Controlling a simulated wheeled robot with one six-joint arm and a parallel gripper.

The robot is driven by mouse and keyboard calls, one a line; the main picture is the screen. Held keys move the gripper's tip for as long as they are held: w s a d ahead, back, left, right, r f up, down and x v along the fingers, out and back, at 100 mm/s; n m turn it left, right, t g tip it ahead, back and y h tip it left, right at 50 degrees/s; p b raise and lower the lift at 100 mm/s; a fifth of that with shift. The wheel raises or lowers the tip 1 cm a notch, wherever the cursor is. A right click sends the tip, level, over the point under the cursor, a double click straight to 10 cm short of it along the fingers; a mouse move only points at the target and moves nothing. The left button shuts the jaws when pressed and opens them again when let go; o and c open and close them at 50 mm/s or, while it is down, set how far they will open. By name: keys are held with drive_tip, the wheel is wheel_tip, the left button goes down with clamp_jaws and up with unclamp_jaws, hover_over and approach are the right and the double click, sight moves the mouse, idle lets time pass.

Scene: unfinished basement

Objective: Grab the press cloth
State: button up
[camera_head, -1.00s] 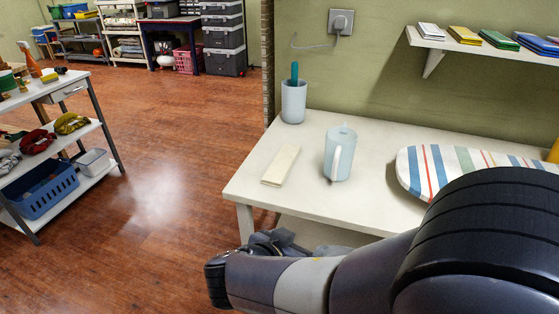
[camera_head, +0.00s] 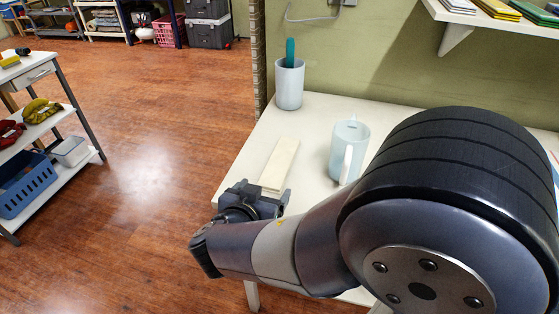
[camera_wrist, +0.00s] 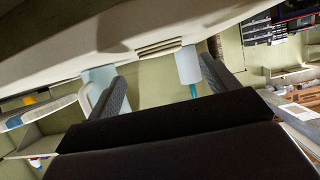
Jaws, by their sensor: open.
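I cannot tell for sure which thing is the press cloth. Flat folded cloths in white (camera_head: 459,5), yellow (camera_head: 495,8) and other colours lie on the wall shelf (camera_head: 473,20), cut off by the top edge of the head view. My gripper (camera_head: 260,196) is at the table's left front edge, just in front of the bar. In the wrist view its two fingers (camera_wrist: 165,88) are apart, with nothing visible between them.
On the white table (camera_head: 310,135) stand a pale blue jug (camera_head: 345,150) and a grey cup (camera_head: 289,85) holding a teal-handled tool. My arm hides the table's right part. A shelf cart (camera_head: 75,115) with a blue basket (camera_head: 25,185) stands left. The floor between is clear.

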sight(273, 176)
drive_tip(key=shift+p+x, duration=0.35)
drive_tip(key=shift+x, duration=2.85)
drive_tip(key=shift+w+a+r, duration=0.15)
drive_tip(key=shift+r, duration=0.05)
drive_tip(key=c, duration=1.1)
